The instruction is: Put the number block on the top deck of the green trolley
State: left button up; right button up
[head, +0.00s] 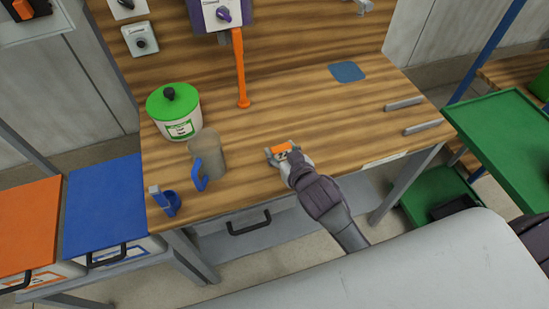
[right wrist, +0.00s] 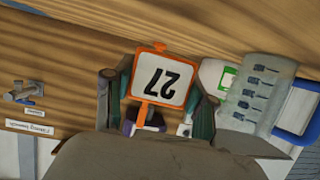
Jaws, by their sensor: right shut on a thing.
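I cannot tell whether the block touches the bench. The green trolley (head: 505,135) is at the right, past the bench's end. The visible part of its top deck is bare. My left gripper is out of view.
On the bench (head: 300,100) stand a green-lidded tub (head: 175,112), a jug (head: 208,155) with a blue handle and a small blue item (head: 165,202). Two grey bars (head: 405,104) lie near its right end. The trolley's lower deck (head: 425,205) holds a dark item.

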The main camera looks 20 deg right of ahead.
jog(key=shift+w+a+f, duration=0.4)
jog(key=shift+a+f, duration=0.1)
jog(key=shift+a, duration=0.25)
notch_tip(320, 180, down, 2)
jog(key=shift+f+p, duration=0.35)
jog(key=shift+p, duration=0.15)
jog(key=shift+f, duration=0.5)
jog(key=shift+f, duration=0.1)
jog(key=shift+f, duration=0.15)
jog(key=o, duration=1.1)
jog(key=shift+c, duration=0.2)
